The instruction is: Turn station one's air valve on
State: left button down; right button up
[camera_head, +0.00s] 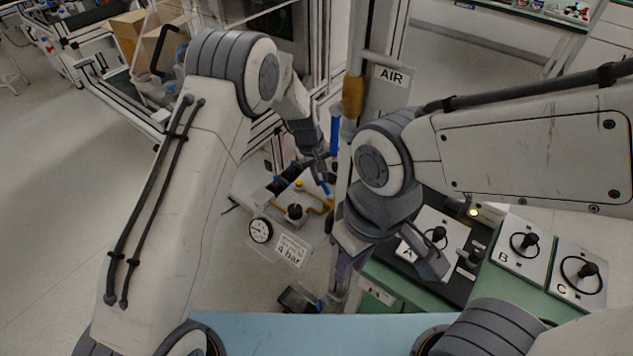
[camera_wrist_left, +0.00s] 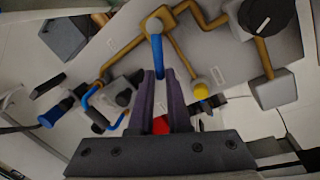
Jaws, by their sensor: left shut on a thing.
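On the grey air panel (camera_head: 312,222) with yellow-brown pipes, a blue valve lever (camera_head: 326,187) lies at my left gripper (camera_head: 320,172). In the left wrist view the lever (camera_wrist_left: 157,48) runs from a round pivot on the pipe down between the dark fingers of that gripper (camera_wrist_left: 166,82), which are closed around it. The lever's far end is partly hidden by the fingers. My right gripper (camera_head: 343,268) hangs point down near the pole, left of panel A; its jaw gap is not clear. Its arm hides part of the scene.
A gauge (camera_head: 261,230) and a 4 bar sign (camera_head: 291,251) stand before the air panel. An AIR sign (camera_head: 391,76) hangs by a pole with another blue handle (camera_head: 335,136). Panels A (camera_head: 427,226), B (camera_head: 521,248) and C (camera_head: 580,275) stand at right.

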pick_arm(q)
jog(key=m, duration=0.1)
jog(key=d+m, duration=0.1)
jog(key=m, duration=0.1)
jog(key=shift+w+d+b, duration=0.2)
jog(key=shift+w+b, duration=0.1)
jog(key=d+m, duration=0.1)
jog(key=d+m+g, duration=0.1)
jog(key=m, duration=0.1)
jog(key=shift+m, duration=0.3)
jog(key=m, duration=0.1)
jog(key=d+m, duration=0.1)
jog(key=shift+m+g+b, duration=0.3)
jog(key=shift+s+d+m+g, duration=0.2)
jog(key=shift+d+m, duration=0.15)
jog(key=shift+m, duration=0.35)
jog(key=shift+s+d+m+g, duration=0.1)
jog(key=shift+s+d+m, duration=0.2)
jog(key=shift+m, duration=0.4)
jog(key=shift+d, duration=0.1)
jog(key=c, duration=0.9)
grip_release()
jog(key=shift+o, duration=0.2)
jog(key=shift+w, duration=0.1)
